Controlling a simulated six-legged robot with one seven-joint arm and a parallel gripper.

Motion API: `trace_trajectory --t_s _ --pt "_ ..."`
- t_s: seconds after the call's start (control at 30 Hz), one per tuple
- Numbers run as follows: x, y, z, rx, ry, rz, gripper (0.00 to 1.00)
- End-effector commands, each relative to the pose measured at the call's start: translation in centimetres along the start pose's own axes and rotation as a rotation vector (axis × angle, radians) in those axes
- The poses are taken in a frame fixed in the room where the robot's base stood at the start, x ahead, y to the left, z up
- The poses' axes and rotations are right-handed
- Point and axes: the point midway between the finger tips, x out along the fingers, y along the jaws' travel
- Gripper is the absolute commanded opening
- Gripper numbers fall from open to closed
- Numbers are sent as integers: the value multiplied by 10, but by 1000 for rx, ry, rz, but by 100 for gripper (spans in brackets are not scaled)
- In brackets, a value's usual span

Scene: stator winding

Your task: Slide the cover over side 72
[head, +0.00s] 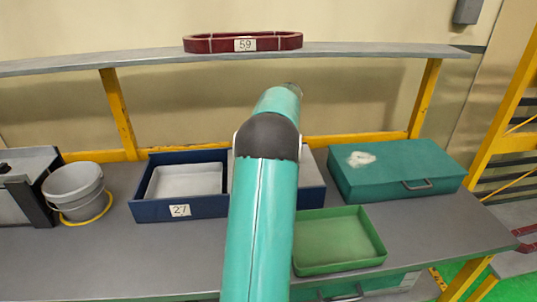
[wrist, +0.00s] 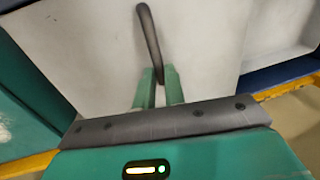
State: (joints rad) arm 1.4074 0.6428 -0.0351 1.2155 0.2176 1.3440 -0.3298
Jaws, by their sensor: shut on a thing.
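The cover (wrist: 90,50) is a flat pale grey panel with a dark bar handle (wrist: 150,40). In the wrist view, my gripper (wrist: 160,76) has its two green fingers shut on this handle. In the head view, part of the cover (head: 312,180) shows right of my arm, lying over the right side of a blue box (head: 150,209). The box's left side is open, with a pale interior and a label reading 27. No label 72 shows; my arm hides the middle and front of the right side. My gripper is hidden in the head view.
A teal case (head: 395,172) stands close right of the box. A green tray (head: 338,243) lies in front. A grey bucket (head: 75,188) stands at left. A dark red coil labelled 59 (head: 215,43) lies on the shelf (head: 130,57) above.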

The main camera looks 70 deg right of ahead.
Motion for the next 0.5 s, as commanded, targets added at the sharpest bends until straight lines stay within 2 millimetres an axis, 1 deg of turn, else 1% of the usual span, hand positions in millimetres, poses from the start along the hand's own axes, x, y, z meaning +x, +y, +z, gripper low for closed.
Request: trace_trajectory --t_s 0.03,0.23,0.27,0.33,0.37,0.5 --pt "-1 2 0 2 1 4 0" --pt "-2 3 0 3 2 5 0" --pt "-2 3 0 4 2 5 17" --pt "-2 3 0 4 2 5 31" --pt "-1 3 0 4 2 5 33" --pt "-1 2 0 3 2 4 33"
